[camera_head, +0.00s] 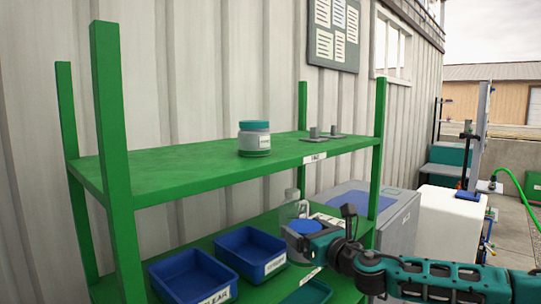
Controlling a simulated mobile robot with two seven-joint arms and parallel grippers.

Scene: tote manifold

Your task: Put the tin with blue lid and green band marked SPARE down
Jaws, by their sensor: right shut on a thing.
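A tin with a blue lid (304,227) is in the grip of my right gripper (314,240), at the front of the green rack's lower shelf. The gripper is shut on it, and its fingers and wrist hide much of the tin's side. I cannot make out a green band or the word SPARE. I cannot tell whether the tin touches the shelf. My left gripper is not in view.
A teal-lidded jar (254,138) and small grey fittings (322,133) stand on the upper shelf (190,165). Blue bins (250,253), a clear bottle (291,207) and a teal tray (308,293) are on the lower shelf. A green post (377,150) stands behind my right wrist.

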